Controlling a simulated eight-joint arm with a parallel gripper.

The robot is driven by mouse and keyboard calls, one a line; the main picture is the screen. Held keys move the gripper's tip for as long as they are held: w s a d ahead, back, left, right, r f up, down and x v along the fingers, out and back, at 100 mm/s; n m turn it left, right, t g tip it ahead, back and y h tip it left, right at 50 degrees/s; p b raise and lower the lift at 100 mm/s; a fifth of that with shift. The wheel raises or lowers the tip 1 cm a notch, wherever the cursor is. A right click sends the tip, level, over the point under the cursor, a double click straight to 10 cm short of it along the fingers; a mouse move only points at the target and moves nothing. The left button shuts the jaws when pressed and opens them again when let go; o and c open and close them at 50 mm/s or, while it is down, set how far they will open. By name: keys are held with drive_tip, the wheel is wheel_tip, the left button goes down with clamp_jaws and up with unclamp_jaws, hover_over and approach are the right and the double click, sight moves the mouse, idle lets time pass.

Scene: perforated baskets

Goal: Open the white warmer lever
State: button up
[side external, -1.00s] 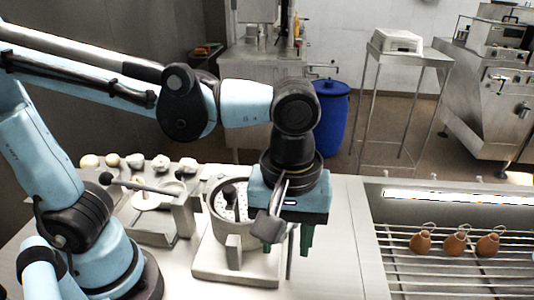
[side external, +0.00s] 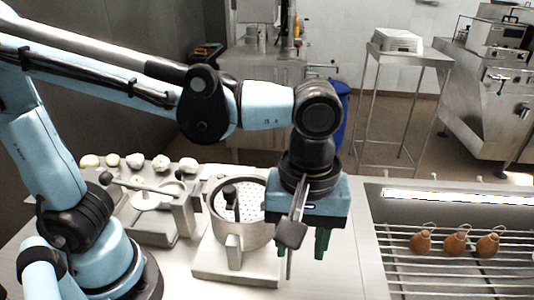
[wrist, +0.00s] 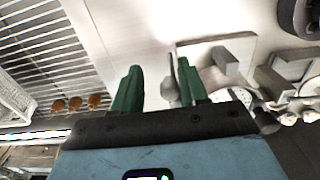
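A white round pot-shaped unit (side external: 240,240) with a perforated inside stands on a pale square base, left of my gripper in the side view. A dark handle (side external: 231,203) shows in it. Beside it is a pale stand (side external: 182,218) with a long lever (side external: 145,189) ending in a dark knob. I cannot tell which lever is the warmer's. My gripper (side external: 308,250) points down at the unit's right, its green fingers apart. In the wrist view the fingers (wrist: 160,78) are open, and a grey rounded piece shows between them; contact cannot be told.
A wire rack (side external: 450,260) with several brown pear-shaped items (side external: 455,244) lies at the right. Several small pale round items (side external: 135,161) stand behind the stand. The counter between my gripper and the rack (side external: 350,230) is clear.

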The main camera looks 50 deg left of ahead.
drive_tip(key=shift+w, duration=0.15)
drive_tip(key=shift+w+d, duration=0.35)
drive_tip(key=shift+w, duration=0.1)
drive_tip(key=shift+w+d, duration=0.1)
drive_tip(key=shift+w, duration=0.25)
idle(0.4)
drive_tip(key=shift+o, duration=0.7)
wheel_tip(320, 180, up, 7)
idle(0.5)
